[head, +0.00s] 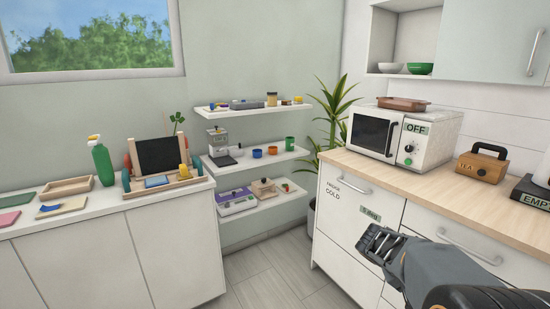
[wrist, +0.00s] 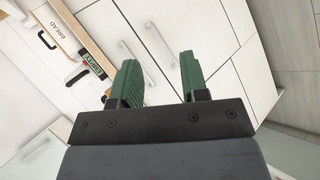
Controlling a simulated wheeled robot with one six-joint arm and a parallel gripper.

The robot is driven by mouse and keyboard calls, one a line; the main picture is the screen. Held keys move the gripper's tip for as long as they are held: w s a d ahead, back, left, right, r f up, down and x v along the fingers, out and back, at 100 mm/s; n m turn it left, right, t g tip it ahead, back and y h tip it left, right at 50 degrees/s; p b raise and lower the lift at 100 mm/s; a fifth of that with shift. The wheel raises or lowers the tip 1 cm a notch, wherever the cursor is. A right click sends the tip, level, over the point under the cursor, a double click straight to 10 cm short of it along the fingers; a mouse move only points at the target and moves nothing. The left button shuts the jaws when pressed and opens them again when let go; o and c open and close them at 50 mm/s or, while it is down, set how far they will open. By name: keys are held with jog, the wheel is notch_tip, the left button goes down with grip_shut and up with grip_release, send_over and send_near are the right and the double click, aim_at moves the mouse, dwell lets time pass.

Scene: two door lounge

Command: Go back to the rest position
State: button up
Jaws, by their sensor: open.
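My gripper (head: 378,243) is at the lower right of the head view, in front of the drawer fronts of the right counter (head: 450,197). In the wrist view my gripper (wrist: 158,82) shows two green fingers set apart, with nothing between them. Beyond the fingers are white cabinet fronts (wrist: 160,30) with long handles. No object is held, and the gripper appears clear of the cabinet.
A microwave (head: 385,135) marked OFF and a wooden box marked TEA (head: 480,165) stand on the right counter. A left counter (head: 110,215) holds a green spray bottle (head: 102,162). Wall shelves (head: 250,160) stand between. Grey floor (head: 275,275) is free in the middle.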

jog(key=s+a+r+t+y+p, duration=0.2)
jog(key=s+a+r+y+p, duration=0.3)
jog(key=a, duration=0.4)
jog(key=s+a+r+n+t+y+p, duration=0.1)
jog(key=s+a+r+t+y+p, duration=0.1)
jog(key=s+a+r+y+p, duration=0.3)
jog(key=a+r+p, duration=0.3)
jog(key=a+r, duration=0.2)
jog(key=shift+s+r, duration=0.2)
jog(key=shift+a, duration=0.1)
